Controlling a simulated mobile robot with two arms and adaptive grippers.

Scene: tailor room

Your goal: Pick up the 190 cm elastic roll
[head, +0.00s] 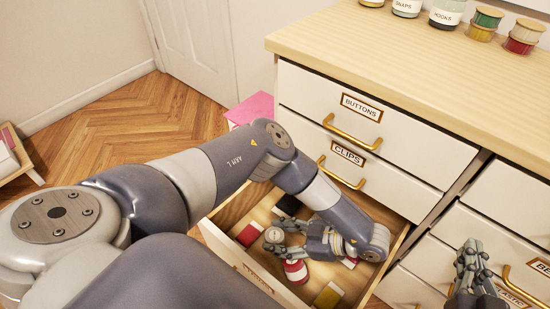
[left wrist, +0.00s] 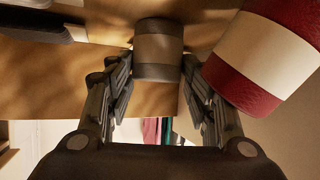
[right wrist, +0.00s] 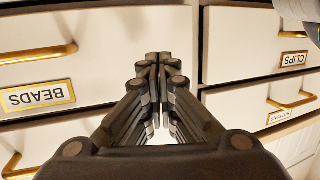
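A small grey-brown roll (left wrist: 158,50) with a paler middle band is between the fingers of my left gripper (left wrist: 158,62). The fingers seem to press on both its sides. In the head view my left gripper (head: 284,240) is low inside the open drawer (head: 222,247), around this roll (head: 274,235). A larger red and white roll (left wrist: 262,55) lies close to the right finger; it also shows in the head view (head: 296,271). I cannot read a length on either roll. My right gripper (right wrist: 160,62) is shut and empty, in front of the cabinet; it also shows in the head view (head: 469,256).
The drawer also holds a red box (head: 249,234), a black item (head: 288,205) and a red-and-yellow item (head: 328,295). Its walls surround my left gripper. Closed drawers labelled Buttons (head: 362,108) and Clips (head: 349,154) are above. Jars (head: 446,13) stand on the cabinet top (head: 390,62).

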